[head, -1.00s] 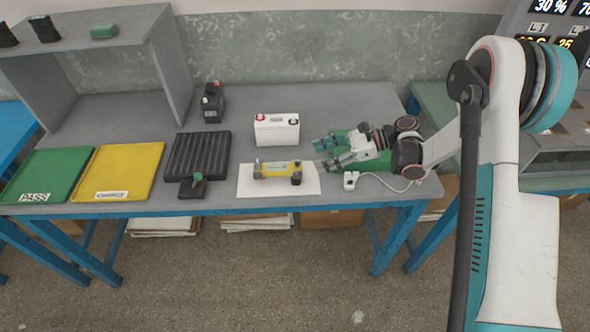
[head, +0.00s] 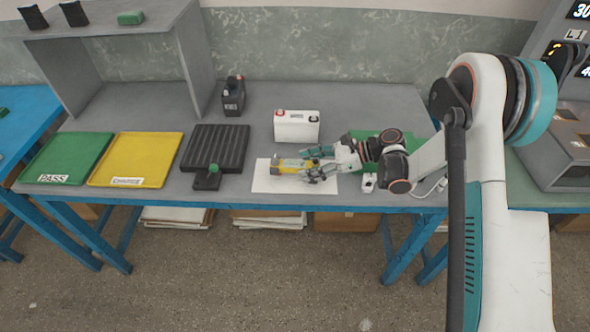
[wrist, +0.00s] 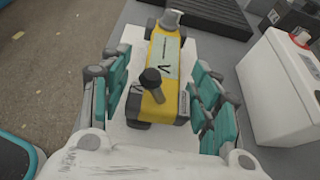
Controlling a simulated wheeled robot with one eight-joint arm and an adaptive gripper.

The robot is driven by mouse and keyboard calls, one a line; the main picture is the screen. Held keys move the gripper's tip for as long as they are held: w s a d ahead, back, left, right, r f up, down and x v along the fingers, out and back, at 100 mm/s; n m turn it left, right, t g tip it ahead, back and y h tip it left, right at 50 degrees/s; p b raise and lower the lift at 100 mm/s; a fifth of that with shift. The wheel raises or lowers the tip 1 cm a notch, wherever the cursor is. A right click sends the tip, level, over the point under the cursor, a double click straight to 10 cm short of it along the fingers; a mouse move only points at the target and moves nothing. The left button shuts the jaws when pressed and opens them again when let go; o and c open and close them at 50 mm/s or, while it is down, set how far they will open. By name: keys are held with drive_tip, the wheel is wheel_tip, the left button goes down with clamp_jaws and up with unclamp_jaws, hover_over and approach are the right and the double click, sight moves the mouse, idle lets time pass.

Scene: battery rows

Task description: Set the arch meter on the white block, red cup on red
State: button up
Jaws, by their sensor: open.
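The arch meter (head: 288,163), a yellow body with a grey face, lies on a white sheet (head: 263,183). In the wrist view the meter (wrist: 163,75) runs lengthwise between my fingers, a black post at its near end and a grey cup at its far end. I cannot make out a red cup. My gripper (head: 311,164) is open around the meter, its teal fingers (wrist: 161,98) apart on both sides; I see no clear contact. The white block (head: 297,127) stands upright behind the sheet, with a red terminal at its left end. It also shows in the wrist view (wrist: 279,90).
A black ribbed block (head: 215,148) lies left of the sheet, with a small dark piece in front. A dark battery (head: 233,98) stands behind. Yellow (head: 135,160) and green (head: 68,158) trays lie further left. A green mat (head: 365,138) lies partly under my arm.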

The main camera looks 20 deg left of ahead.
sight(295, 170)
drive_tip(key=x, duration=0.3)
drive_tip(key=shift+w+a+b, duration=0.1)
drive_tip(key=shift+b, duration=0.3)
clamp_jaws()
